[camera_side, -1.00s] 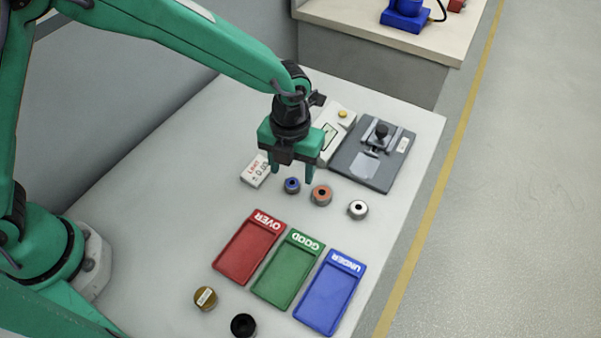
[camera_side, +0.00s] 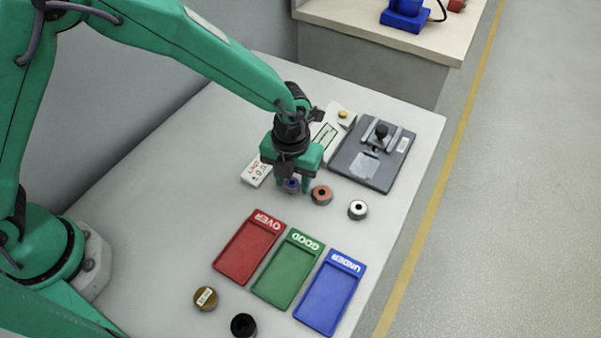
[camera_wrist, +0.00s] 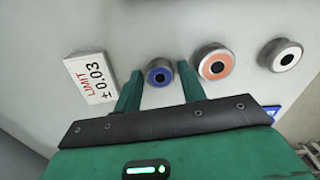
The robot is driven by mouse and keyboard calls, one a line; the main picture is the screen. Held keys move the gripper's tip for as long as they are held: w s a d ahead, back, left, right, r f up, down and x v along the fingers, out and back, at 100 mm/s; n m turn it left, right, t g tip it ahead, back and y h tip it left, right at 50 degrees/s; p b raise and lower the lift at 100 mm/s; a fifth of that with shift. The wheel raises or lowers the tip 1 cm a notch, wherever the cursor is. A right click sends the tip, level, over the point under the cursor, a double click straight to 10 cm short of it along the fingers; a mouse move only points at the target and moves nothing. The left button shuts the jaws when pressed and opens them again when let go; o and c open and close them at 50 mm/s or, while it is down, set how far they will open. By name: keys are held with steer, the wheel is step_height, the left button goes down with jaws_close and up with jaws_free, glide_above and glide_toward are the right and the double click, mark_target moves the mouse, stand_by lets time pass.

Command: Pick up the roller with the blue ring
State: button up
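The roller with the blue ring (camera_side: 292,185) stands on the white table below my gripper, and it also shows in the wrist view (camera_wrist: 159,73). My gripper (camera_side: 292,184) is lowered over it. In the wrist view my two green fingers (camera_wrist: 160,82) are apart, one on each side of the roller, with a gap visible at least on the left. The roller with the orange ring (camera_side: 321,195) stands close to the right finger, and the roller with the white ring (camera_side: 358,210) is further right.
A white limit card (camera_side: 256,171) lies left of the gripper. A grey gauge plate (camera_side: 352,165) is behind right. Red (camera_side: 240,258), green (camera_side: 283,280) and blue (camera_side: 325,302) trays lie in front. A brass piece (camera_side: 205,299) and a black piece (camera_side: 243,325) stand nearer.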

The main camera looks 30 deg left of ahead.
mark_target(293, 182)
steer(key=c, duration=0.7)
steer(key=shift+r, duration=0.1)
steer(key=shift+r, duration=0.45)
step_height(293, 182, up, 3)
steer(key=shift+r, duration=0.15)
steer(key=s+d+r, duration=0.1)
steer(key=s+r, duration=0.1)
steer(key=s, duration=0.1)
steer(key=s+d+r, duration=0.2)
steer(key=s, duration=0.2)
steer(key=s+d+r, duration=0.2)
steer(key=s, duration=0.1)
steer(key=shift+s+r, duration=0.3)
steer(key=shift+s, duration=0.05)
